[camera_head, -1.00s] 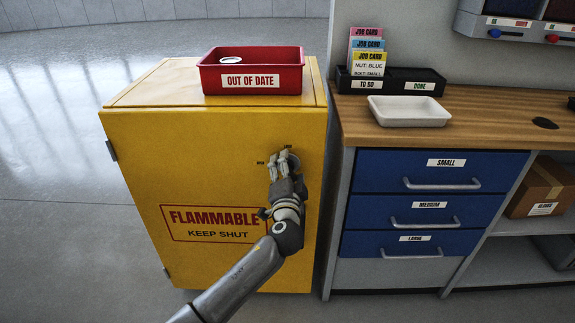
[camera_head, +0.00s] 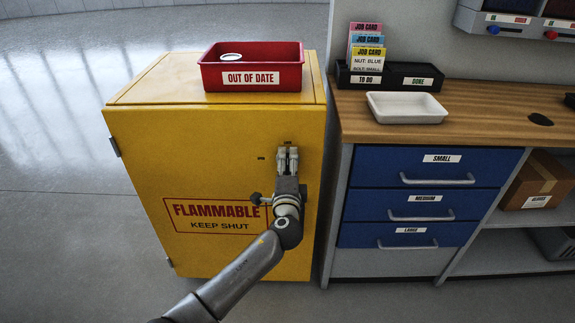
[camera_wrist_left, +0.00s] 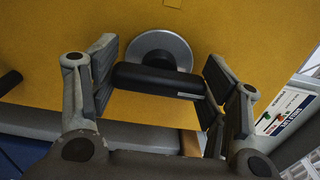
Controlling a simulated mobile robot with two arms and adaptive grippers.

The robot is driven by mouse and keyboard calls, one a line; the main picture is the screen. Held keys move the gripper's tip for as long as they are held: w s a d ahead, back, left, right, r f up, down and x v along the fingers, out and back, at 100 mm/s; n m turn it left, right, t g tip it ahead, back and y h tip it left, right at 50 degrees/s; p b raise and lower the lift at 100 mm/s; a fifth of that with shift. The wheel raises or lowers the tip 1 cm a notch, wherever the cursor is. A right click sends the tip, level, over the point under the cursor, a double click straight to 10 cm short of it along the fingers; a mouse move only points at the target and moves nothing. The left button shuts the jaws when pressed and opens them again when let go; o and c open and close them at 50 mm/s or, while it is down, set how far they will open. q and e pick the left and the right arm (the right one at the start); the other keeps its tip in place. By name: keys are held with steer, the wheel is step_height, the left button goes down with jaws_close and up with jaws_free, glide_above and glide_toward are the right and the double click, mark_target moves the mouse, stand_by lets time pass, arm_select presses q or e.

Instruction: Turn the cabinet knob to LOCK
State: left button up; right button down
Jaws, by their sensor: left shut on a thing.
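The yellow cabinet (camera_head: 215,150) stands shut, with a red FLAMMABLE KEEP SHUT label on its door. In the left wrist view its knob (camera_wrist_left: 158,78) is a black bar on a round grey plate, with a small pale mark near the bar's right end. My left gripper (camera_head: 287,157) is at the upper right of the door. Its fingers are shut on the knob, one at each end of the bar. In the head view the gripper hides the knob, and the small door marks around it are too small to read. My right gripper is not in view.
A red OUT OF DATE tray (camera_head: 290,75) sits on the cabinet. To the right stands a wooden workbench (camera_head: 470,115) with blue drawers (camera_head: 370,170), a white tray (camera_head: 406,108) and job cards (camera_head: 366,45). The floor left of the cabinet is clear.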

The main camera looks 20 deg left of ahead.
arm_select(q)
steer(key=o, duration=1)
steer(key=shift+o, duration=0.2)
steer(key=v, duration=1.2)
